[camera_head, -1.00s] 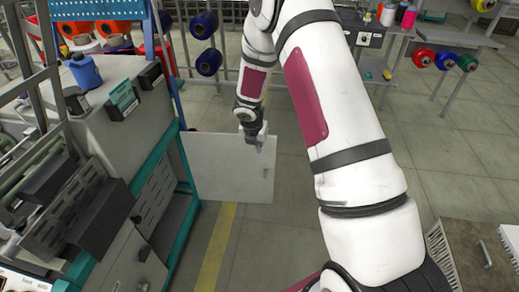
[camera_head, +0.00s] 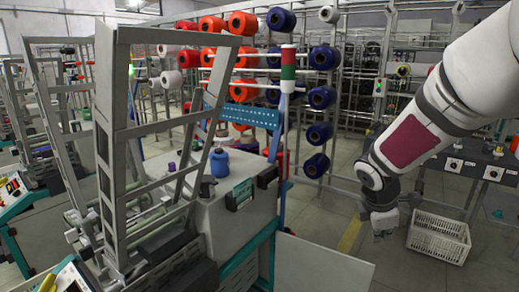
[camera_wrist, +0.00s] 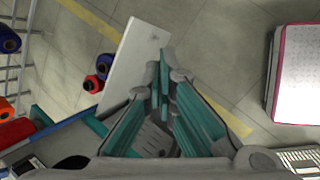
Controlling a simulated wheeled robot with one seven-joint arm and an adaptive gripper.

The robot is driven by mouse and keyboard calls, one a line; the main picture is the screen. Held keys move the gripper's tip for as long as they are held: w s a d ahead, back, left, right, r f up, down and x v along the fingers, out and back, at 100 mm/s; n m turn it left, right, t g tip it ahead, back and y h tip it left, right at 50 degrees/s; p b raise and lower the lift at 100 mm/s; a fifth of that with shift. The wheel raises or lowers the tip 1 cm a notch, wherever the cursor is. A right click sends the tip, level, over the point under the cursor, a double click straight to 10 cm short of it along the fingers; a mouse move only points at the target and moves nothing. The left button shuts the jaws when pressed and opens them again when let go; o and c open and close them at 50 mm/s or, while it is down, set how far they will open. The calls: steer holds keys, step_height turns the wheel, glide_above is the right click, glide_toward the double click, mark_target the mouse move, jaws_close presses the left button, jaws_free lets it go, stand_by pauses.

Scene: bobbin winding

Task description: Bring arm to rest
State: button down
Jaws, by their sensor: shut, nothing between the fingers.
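My gripper (camera_head: 383,224) hangs from my white arm at the right of the head view, pointing down over the floor. In the wrist view its grey and teal fingers (camera_wrist: 164,72) come together at the tips, shut with nothing between them. In the head view the gripper is apart from the machine and just left of a white basket. A light grey open panel (camera_head: 320,262) of the machine stands to the lower left of the gripper. The panel also shows in the wrist view (camera_wrist: 135,62), beyond and left of the fingers.
The winding machine (camera_head: 235,235) with its tall grey frame fills the left and middle. Racks of blue spools (camera_head: 318,97) and orange spools (camera_head: 243,23) stand behind. A white basket (camera_head: 438,237) sits on the floor at right. Floor around the yellow line (camera_head: 350,236) is clear.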

steer(key=s+a+r+m+y+p, duration=0.1)
steer(key=s+a+r+m+p, duration=0.25)
steer(key=s+r+m, duration=0.85)
steer(key=s+a+r+m+y+p, duration=0.1)
steer(key=s+a+r+m, duration=0.1)
steer(key=s, duration=0.7)
steer(key=s+a+r+m+y, duration=0.2)
steer(key=s+a, duration=0.3)
steer(key=s, duration=0.5)
steer(key=shift+r+m+t+p, duration=0.4)
steer(key=shift+r, duration=0.1)
